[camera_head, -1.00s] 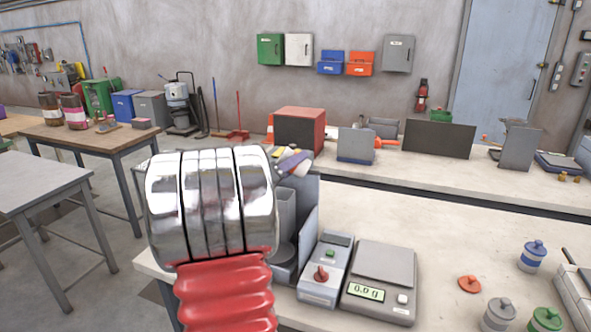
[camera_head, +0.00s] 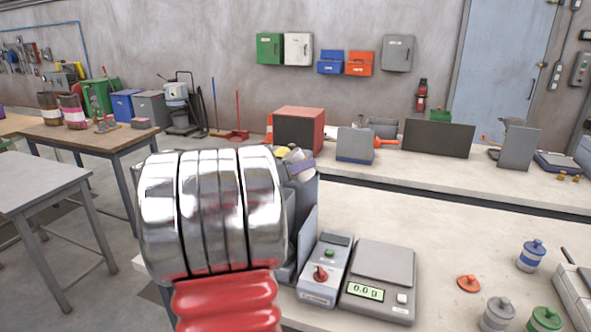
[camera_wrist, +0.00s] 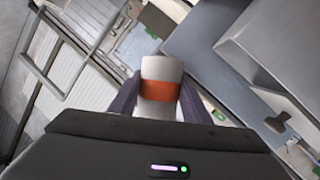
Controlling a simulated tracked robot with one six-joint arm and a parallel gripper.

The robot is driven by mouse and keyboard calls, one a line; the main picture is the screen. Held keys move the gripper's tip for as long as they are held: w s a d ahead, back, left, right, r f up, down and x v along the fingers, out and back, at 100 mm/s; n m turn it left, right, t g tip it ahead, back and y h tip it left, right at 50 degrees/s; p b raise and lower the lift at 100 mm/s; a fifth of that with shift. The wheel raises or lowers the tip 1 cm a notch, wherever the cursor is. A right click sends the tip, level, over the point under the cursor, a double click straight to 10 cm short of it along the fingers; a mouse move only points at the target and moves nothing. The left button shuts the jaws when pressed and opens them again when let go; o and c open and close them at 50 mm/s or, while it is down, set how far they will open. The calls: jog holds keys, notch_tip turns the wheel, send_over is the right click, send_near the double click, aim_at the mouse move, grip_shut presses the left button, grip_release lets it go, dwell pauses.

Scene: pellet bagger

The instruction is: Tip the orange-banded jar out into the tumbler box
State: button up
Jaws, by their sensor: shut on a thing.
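The orange-banded jar (camera_wrist: 160,92) is white with an orange band and sits between the two dark fingers of my gripper (camera_wrist: 160,100) in the wrist view. My gripper is shut on it. In the head view the jar is small and partly hidden behind my arm, and my gripper (camera_head: 298,165) shows above a grey upright-walled box (camera_head: 307,238). That box looks like the tumbler box, and my arm hides much of it. I cannot tell the jar's tilt exactly or see its contents. A loose orange lid (camera_head: 469,284) lies on the bench.
A control box (camera_head: 323,270) with a red knob and a scale (camera_head: 381,270) stand right of the grey box. A blue-banded jar (camera_head: 531,257), a grey-lidded jar (camera_head: 498,313) and a green-lidded jar (camera_head: 545,321) stand at the right. The middle of the bench (camera_head: 450,235) is clear.

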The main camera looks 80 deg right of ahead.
jog(key=s+m+t+y, duration=0.1)
jog(key=s+m+t, duration=0.1)
jog(key=s+m, duration=0.1)
jog(key=shift+d+f+m+y, duration=0.2)
jog(key=shift+m+y, duration=0.1)
jog(key=shift+y, duration=0.1)
